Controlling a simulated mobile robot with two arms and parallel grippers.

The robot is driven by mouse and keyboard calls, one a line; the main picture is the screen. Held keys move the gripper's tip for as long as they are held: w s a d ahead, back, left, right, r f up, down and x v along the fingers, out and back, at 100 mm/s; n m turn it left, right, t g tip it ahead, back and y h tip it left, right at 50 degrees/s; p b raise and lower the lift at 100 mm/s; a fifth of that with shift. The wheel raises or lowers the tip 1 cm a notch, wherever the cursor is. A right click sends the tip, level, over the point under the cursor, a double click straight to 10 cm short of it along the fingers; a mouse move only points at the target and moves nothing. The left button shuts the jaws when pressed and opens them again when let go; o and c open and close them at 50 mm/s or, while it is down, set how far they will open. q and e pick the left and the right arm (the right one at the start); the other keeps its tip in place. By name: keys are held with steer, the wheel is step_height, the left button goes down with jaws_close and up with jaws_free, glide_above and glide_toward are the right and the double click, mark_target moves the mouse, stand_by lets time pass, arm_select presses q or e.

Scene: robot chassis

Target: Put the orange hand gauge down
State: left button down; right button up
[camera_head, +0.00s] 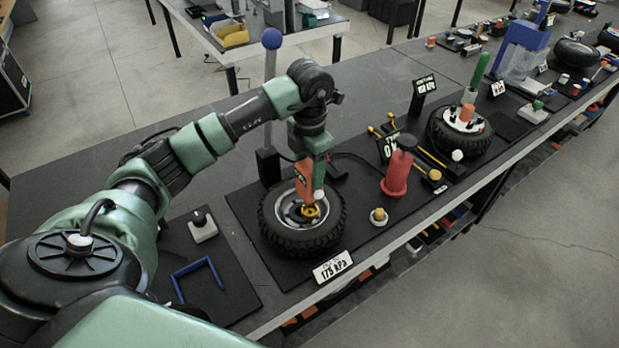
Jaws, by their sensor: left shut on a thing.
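My left gripper (310,158) points down over the near wheel and is shut on the orange hand gauge (307,182). The gauge hangs above the wheel's hub, with a yellow part (311,211) at its lower end close to the hub. I cannot tell whether it touches the wheel. The wheel (277,240) has a black knobbly tyre and a silver rim and lies flat on a black mat (243,205). My right gripper is not in view.
A red cone-shaped pump (397,172) stands right of the wheel. A "175 kPa" sign (333,267) stands at the mat's front edge. A blue-topped post (271,62) rises behind. A blue bracket (199,277) and a small grey switch box (202,226) are at left. A second wheel (481,143) lies farther right.

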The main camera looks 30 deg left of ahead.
arm_select(q)
step_height(320, 180, down, 3)
steer(key=shift+p, duration=0.55)
steer(key=shift+f, duration=0.45)
steer(key=c, duration=1)
jaws_free()
steer(key=shift+f, duration=0.15)
steer(key=o, duration=0.4)
